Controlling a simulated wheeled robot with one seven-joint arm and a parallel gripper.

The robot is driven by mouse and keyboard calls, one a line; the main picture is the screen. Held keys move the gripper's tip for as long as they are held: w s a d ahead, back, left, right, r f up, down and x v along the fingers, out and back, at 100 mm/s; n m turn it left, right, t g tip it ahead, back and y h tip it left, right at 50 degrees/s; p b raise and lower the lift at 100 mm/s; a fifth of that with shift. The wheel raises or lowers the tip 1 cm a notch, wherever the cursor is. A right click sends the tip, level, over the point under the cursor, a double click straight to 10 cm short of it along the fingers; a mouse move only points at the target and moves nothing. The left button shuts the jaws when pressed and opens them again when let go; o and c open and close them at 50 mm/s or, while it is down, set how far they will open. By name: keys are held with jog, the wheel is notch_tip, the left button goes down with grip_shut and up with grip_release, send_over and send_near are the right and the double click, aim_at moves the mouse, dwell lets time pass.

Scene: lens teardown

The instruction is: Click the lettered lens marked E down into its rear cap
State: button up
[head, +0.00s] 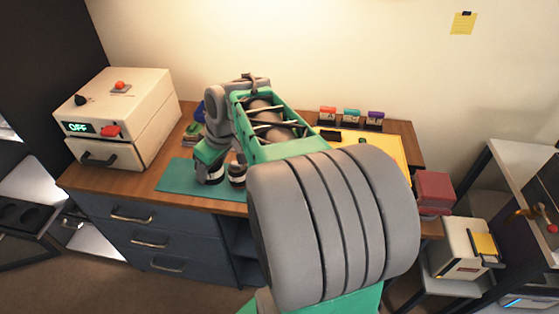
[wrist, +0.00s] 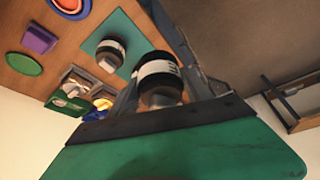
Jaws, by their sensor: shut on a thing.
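My gripper (wrist: 157,84) is shut on a black lens (wrist: 158,68) with a white band, and a dark letter that looks like an E shows sideways on the band. A second black-and-white lens-like piece (wrist: 110,50) stands apart on the teal mat (wrist: 126,32). In the head view my gripper (head: 211,168) is low over the teal mat (head: 178,178), and two dark cylinders show by it. My arm hides part of that area. I cannot make out which piece is the rear cap, nor whether the held lens touches anything.
A white box (head: 132,97) with an OFF display stands at the desk's left. Red (head: 327,114), teal (head: 351,116) and purple (head: 375,119) blocks stand at the back. A green disc (wrist: 24,64) and purple block (wrist: 39,39) lie beyond the mat. The desk's front edge is close.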

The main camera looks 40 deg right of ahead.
jog(key=s+d+f+n+y, duration=0.1)
jog(key=s+d+f+n, duration=0.15)
jog(key=d, duration=0.65)
jog(key=s+d+f+n+y, duration=0.15)
jog(key=s+d+f, duration=0.25)
jog(key=d, duration=0.4)
jog(key=shift+g+h, duration=0.4)
jog(key=shift+h, duration=0.15)
jog(key=shift+w+f+b, duration=0.2)
jog(key=shift+f+b, duration=1.65)
jog(key=shift+f, duration=0.6)
jog(key=shift+s+r, duration=0.1)
jog(key=shift+s, duration=0.05)
jog(key=shift+f+b, duration=0.95)
jog(key=shift+b, duration=0.4)
dwell(1.2)
jog(key=shift+r, duration=0.1)
